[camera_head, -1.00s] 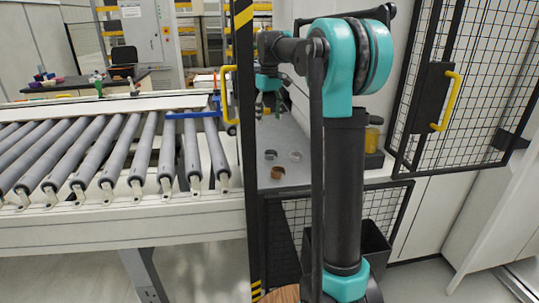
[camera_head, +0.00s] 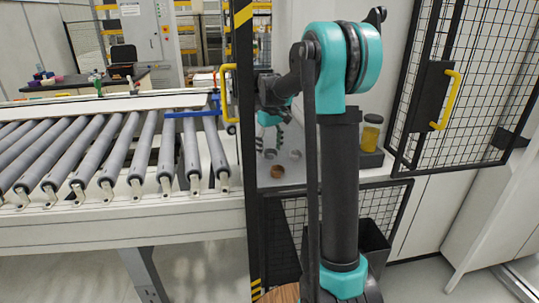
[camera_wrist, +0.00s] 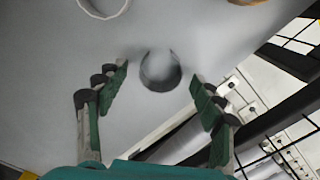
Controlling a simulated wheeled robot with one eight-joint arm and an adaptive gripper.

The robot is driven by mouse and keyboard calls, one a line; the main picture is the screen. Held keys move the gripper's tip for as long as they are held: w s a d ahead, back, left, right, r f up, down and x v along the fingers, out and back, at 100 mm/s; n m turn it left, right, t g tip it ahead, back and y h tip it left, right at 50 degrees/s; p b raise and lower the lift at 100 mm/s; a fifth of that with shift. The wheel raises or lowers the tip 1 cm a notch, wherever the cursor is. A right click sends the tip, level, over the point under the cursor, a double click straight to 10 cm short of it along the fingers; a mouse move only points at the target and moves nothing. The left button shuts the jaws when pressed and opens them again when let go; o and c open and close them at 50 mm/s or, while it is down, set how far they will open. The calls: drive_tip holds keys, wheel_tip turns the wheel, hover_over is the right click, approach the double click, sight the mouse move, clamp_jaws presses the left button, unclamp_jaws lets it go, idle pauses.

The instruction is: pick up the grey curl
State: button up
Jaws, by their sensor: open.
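The grey curl is a dark grey open ring on the light grey table top. In the wrist view the grey curl (camera_wrist: 158,86) lies between and just beyond my two fingertips, its gap facing the top of the picture. It also shows small in the head view (camera_head: 270,154), close under my gripper (camera_head: 270,142). My gripper is open and empty, with a finger (camera_wrist: 115,85) on the left and one (camera_wrist: 208,105) on the right. Neither finger appears to touch the curl. The height above the table is hard to tell.
A white curl (camera_head: 295,154) and a brown curl (camera_head: 277,171) lie nearby on the table. A black and yellow post (camera_head: 244,60) and the roller conveyor (camera_head: 110,150) stand to the left. A yellow jar (camera_head: 371,133) stands at the right.

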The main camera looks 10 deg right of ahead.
drive_tip(key=shift+f, duration=0.25)
drive_tip(key=c, duration=0.8)
drive_tip(key=shift+c, duration=0.2)
